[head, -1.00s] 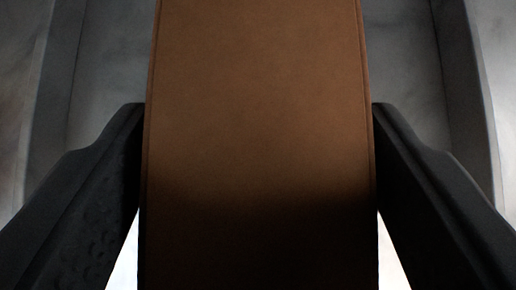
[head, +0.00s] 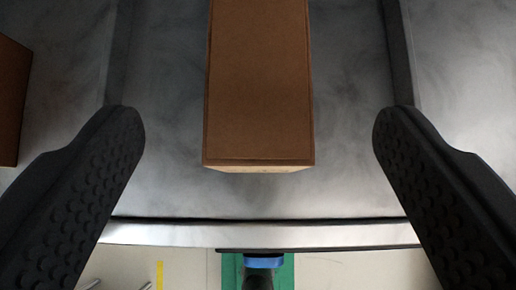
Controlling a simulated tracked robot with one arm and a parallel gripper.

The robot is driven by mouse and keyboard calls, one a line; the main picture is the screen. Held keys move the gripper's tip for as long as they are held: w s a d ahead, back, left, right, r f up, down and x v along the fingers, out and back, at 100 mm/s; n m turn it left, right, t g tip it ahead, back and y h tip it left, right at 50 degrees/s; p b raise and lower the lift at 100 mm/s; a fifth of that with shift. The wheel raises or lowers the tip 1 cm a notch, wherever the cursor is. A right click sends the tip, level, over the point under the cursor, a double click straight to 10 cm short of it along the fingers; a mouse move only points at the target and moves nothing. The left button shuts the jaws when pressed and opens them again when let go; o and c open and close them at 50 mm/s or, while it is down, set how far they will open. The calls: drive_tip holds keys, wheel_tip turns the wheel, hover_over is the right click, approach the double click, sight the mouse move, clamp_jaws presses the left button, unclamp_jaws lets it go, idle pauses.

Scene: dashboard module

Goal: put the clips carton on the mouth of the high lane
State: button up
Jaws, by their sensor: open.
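A brown carton (head: 259,85) stands on a grey metal lane (head: 165,150) in the upper middle of the head view. Its far end runs out of the top of the picture, and I cannot read a label on it. My gripper (head: 258,135) is open, its two black textured fingers wide apart on either side of the carton's near end. Neither finger touches it. The carton rests between two dark side rails, a little back from the lane's front edge.
Another brown carton (head: 12,100) sits at the left edge in a neighbouring lane. Dark rails (head: 397,60) divide the lanes. A front lip (head: 260,233) crosses below the carton. Below it lie pale floor and a green patch (head: 288,272).

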drive_tip(key=s+r+t, duration=0.1)
drive_tip(key=s+t, duration=0.5)
drive_tip(key=shift+s+r, duration=0.3)
drive_tip(key=shift+s, duration=0.05)
idle(0.6)
drive_tip(key=shift+a, duration=0.2)
